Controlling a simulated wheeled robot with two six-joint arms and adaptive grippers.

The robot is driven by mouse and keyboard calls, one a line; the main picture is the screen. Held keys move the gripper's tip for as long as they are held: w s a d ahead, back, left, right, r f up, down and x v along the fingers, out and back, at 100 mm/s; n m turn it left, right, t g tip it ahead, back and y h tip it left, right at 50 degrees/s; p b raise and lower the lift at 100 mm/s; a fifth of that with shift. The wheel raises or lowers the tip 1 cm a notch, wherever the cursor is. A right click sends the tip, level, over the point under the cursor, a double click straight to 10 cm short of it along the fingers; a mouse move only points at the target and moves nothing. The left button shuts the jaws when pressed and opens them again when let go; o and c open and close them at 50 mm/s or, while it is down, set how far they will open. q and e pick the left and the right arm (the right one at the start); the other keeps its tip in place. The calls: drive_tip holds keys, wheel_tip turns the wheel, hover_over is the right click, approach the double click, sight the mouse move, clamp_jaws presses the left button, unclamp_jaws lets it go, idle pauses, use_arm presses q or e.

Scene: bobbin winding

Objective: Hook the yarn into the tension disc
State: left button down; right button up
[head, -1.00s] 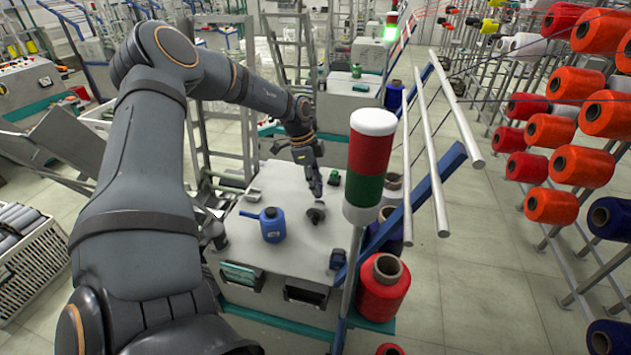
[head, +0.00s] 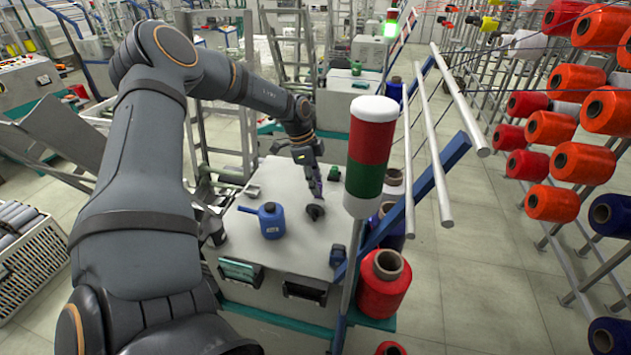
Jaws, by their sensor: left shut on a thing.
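My left gripper (head: 317,192) reaches down from the back over the pale machine top. Its closed fingertips are just above a small dark disc-shaped part (head: 315,212), which looks like the tension disc. I cannot tell whether they touch it. The gripper is shut, and the yarn between its fingers is too thin to make out at this distance. My right gripper is not in view.
A blue can (head: 271,220) stands left of the disc. A red-white-green signal column (head: 369,155) rises in front, right of the gripper. A red yarn cone (head: 384,284) and slanting metal rods (head: 433,140) are at right. The machine top (head: 285,255) is clear in front.

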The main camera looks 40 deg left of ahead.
use_arm(q)
drive_tip(key=shift+a+b+x, duration=0.25)
drive_tip(key=shift+b+x, duration=0.8)
drive_tip(key=shift+x, duration=0.15)
drive_tip(key=shift+s, duration=0.15)
drive_tip(key=shift+s+a+r+p, duration=0.1)
drive_tip(key=shift+s+a+p, duration=0.1)
drive_tip(key=shift+a+p, duration=0.15)
drive_tip(key=shift+s+a+p, duration=0.4)
drive_tip(key=shift+a+p, duration=0.05)
drive_tip(key=shift+a, duration=0.3)
drive_tip(key=shift+s+a+p, duration=0.4)
drive_tip(key=shift+s+a, duration=0.05)
drive_tip(key=shift+a, duration=0.3)
drive_tip(key=shift+s+a, duration=0.2)
drive_tip(key=shift+a, duration=0.15)
drive_tip(key=shift+r, duration=0.15)
drive_tip(key=p+v, duration=0.4)
drive_tip(key=shift+r, duration=0.3)
